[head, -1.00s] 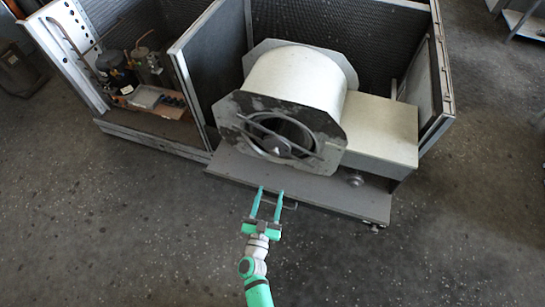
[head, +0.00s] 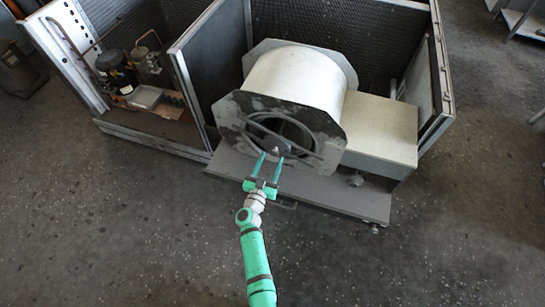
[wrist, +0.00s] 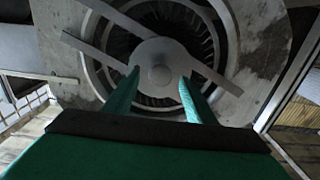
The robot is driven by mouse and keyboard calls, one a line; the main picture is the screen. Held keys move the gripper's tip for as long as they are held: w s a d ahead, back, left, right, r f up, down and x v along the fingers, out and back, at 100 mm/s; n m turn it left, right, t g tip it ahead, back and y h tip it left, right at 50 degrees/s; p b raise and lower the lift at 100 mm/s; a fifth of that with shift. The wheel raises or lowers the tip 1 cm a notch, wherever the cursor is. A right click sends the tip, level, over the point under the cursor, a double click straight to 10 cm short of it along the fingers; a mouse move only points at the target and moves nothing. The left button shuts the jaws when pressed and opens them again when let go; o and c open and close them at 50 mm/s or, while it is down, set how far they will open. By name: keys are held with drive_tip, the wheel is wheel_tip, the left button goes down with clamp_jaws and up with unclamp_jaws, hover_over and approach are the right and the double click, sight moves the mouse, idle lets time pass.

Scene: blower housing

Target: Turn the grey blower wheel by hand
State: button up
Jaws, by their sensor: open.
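The grey blower wheel sits inside the round opening of the housing (head: 300,85), behind a diagonal flat bar (wrist: 205,72). In the wrist view its dark vanes (wrist: 200,32) form a ring around a pale round hub (wrist: 158,72). My gripper (head: 270,155) is open and empty, in front of the opening's lower part. In the wrist view its two green fingers (wrist: 158,85) point at the hub, one to each side of it in the picture. I cannot tell whether they touch anything. The fingers and palm hide the lower part of the opening.
A grey base ledge (head: 330,192) lies below the housing, with a pale box (head: 380,130) to its right. A mesh-lined cabinet (head: 385,40) surrounds it. A compressor compartment (head: 150,80) is at left. The floor (head: 130,230) in front is clear.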

drive_tip(key=shift+x, duration=1.3)
drive_tip(key=shift+c, duration=0.6)
clamp_jaws()
drive_tip(key=shift+d, duration=0.1)
